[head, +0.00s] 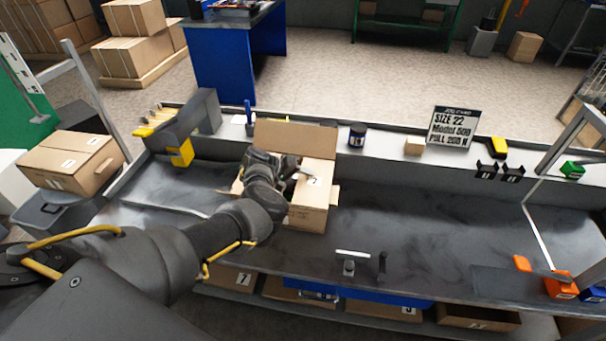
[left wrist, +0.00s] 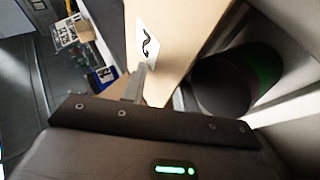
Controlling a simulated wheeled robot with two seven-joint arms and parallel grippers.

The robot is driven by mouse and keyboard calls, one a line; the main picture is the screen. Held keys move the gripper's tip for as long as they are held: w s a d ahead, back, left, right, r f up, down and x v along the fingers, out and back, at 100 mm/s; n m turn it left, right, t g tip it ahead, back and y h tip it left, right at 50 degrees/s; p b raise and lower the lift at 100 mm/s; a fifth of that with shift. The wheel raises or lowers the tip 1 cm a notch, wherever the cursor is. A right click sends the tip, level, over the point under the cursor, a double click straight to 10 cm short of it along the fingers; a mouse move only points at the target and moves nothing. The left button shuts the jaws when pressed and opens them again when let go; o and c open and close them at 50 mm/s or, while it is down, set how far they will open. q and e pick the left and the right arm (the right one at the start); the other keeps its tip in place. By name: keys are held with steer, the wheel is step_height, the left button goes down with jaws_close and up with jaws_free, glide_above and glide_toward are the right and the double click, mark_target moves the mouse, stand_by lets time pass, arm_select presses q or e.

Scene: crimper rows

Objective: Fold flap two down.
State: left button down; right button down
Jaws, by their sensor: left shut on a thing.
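An open cardboard box (head: 308,218) stands on the grey bench, with its back flap (head: 295,137) upright. Flap two (head: 322,170) is a cardboard panel with a white label marked 2, on the box's right part. It also shows close up in the left wrist view (left wrist: 170,22). My left gripper (head: 296,174) is over the box, shut on the edge of flap two; one grey finger lies against the panel by its label. My left forearm hides the box's left part. A dark cylinder with a green end (left wrist: 235,80) shows beside the flap. My right gripper is out of view.
A black jar (head: 357,134), a small tan block (head: 414,146) and a sign (head: 453,127) stand along the back ledge. A small fixture (head: 349,266) stands at the front edge. Orange items (head: 560,285) lie at the right. The bench right of the box is mostly clear.

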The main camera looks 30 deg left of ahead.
arm_select(q)
steer(key=shift+s+d+f, duration=0.3)
steer(key=shift+d+f, duration=0.15)
steer(key=shift+f, duration=0.1)
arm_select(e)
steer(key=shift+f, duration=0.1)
arm_select(q)
steer(key=c, duration=1.6)
jaws_free()
steer(key=shift+c, duration=0.2)
steer(key=shift+s+a+r, duration=0.15)
steer(key=shift+a+r, duration=0.1)
steer(key=shift+a, duration=0.1)
steer(key=v, duration=1)
steer(key=shift+a+r+p, duration=0.4)
steer(key=shift+p, duration=0.05)
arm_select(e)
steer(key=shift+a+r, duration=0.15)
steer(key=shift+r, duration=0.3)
arm_select(q)
steer(key=shift+w, duration=0.25)
